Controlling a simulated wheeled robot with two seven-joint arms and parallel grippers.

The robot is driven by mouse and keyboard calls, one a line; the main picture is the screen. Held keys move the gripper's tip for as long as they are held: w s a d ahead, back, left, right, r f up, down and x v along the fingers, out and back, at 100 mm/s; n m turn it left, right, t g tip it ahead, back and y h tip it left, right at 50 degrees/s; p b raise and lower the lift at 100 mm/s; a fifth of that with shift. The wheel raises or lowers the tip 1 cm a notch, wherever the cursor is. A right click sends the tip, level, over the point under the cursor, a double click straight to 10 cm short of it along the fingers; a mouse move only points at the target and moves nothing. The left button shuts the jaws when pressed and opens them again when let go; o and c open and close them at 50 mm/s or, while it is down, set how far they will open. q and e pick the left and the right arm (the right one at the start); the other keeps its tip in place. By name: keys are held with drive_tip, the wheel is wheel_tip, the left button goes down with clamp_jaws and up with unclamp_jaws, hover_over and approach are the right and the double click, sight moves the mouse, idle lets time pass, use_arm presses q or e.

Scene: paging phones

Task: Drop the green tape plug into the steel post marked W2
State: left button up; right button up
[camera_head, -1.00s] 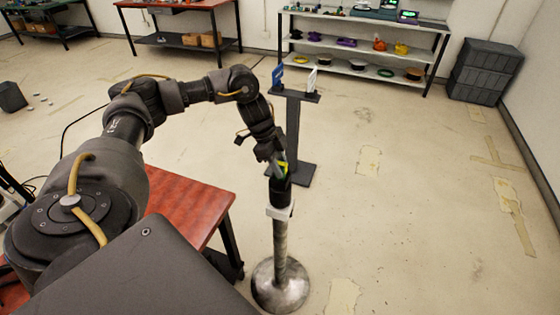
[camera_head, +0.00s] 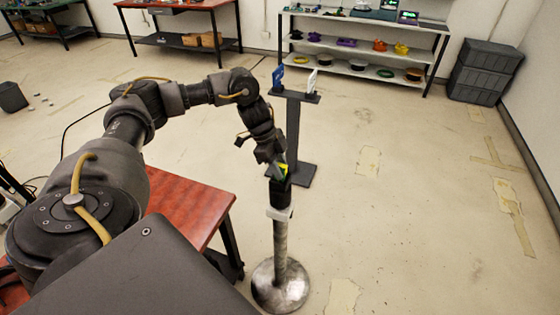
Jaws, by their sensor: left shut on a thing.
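The steel post (camera_head: 280,245) stands upright on a round metal base (camera_head: 281,286) on the floor. A pale tag (camera_head: 280,213) is on its upper part; I cannot read a mark on it. My left gripper (camera_head: 276,169) is right above the post, pointing down and shut on the green tape plug (camera_head: 283,170). Only a yellow-green bit of the plug shows at the fingers. A dark section (camera_head: 281,190) lies between the fingers and the tag; I cannot tell how much is plug and how much is post. My right gripper is out of view.
A dark stand (camera_head: 293,140) with a blue card (camera_head: 278,77) and a white card (camera_head: 312,80) rises just behind the post. A red-topped table (camera_head: 190,208) is to the left. The floor to the right is clear. Shelves (camera_head: 365,45) stand at the back.

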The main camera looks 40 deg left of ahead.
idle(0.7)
use_arm(q)
drive_tip(key=shift+p, duration=0.35)
drive_tip(key=shift+f, duration=0.25)
drive_tip(key=shift+r, duration=0.2)
drive_tip(key=shift+r+p, duration=0.65)
drive_tip(key=shift+p, duration=0.25)
drive_tip(key=shift+p, duration=0.3)
idle(0.6)
drive_tip(key=shift+f+b, duration=0.4)
drive_tip(key=shift+f, duration=0.45)
idle(0.4)
drive_tip(key=shift+r, duration=0.2)
